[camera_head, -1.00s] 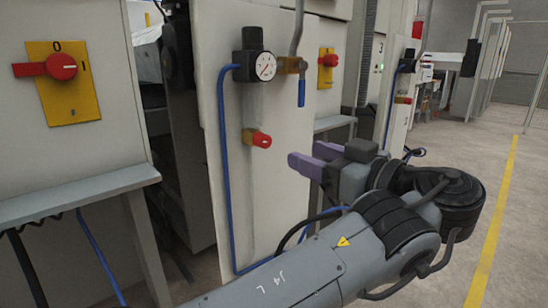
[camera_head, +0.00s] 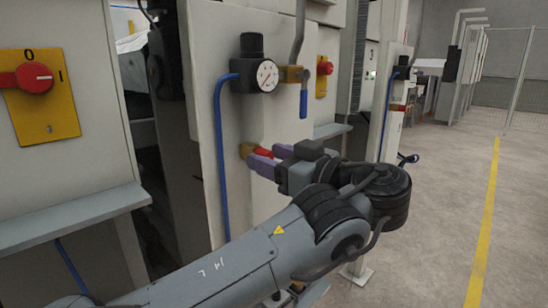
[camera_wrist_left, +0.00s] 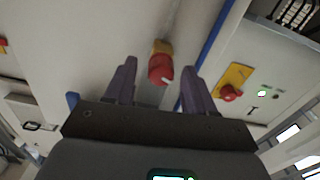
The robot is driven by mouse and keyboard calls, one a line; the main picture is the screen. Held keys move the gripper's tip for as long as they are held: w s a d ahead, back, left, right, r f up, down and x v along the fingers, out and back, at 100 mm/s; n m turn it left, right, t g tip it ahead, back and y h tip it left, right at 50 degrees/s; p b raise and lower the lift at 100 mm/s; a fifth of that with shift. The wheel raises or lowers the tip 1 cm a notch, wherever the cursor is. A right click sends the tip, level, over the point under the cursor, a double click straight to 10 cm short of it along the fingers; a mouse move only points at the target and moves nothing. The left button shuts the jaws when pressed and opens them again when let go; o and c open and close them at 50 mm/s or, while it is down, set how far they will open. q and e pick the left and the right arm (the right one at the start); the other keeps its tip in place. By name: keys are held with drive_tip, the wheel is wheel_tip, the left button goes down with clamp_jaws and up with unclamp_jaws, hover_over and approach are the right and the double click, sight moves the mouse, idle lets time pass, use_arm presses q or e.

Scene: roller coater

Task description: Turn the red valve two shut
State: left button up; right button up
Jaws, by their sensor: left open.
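The red valve (camera_head: 263,151) is a small red knob on a brass-yellow body, fixed low on the pale panel below the pressure gauge. In the left wrist view the red valve (camera_wrist_left: 160,70) shows from the front with a pale mark on its face. My left gripper (camera_head: 264,157) is open, its two purple fingers pointing at the panel. In the left wrist view its fingers (camera_wrist_left: 159,75) stand on either side of the knob, with a gap to each. In the head view the fingers partly hide the valve. My right gripper is not in view.
A gauge (camera_head: 268,75) with a black regulator sits above the valve, and a blue hose (camera_head: 222,150) runs down the panel. A blue lever (camera_head: 304,101) hangs nearby. Red rotary switches on yellow plates are at left (camera_head: 34,78) and beyond (camera_head: 325,67). A grey ledge (camera_head: 70,215) juts out at left.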

use_arm(q)
clamp_jaws()
drive_tip(key=m, duration=0.3)
idle(0.4)
unclamp_jaws()
drive_tip(key=shift+d, duration=0.1)
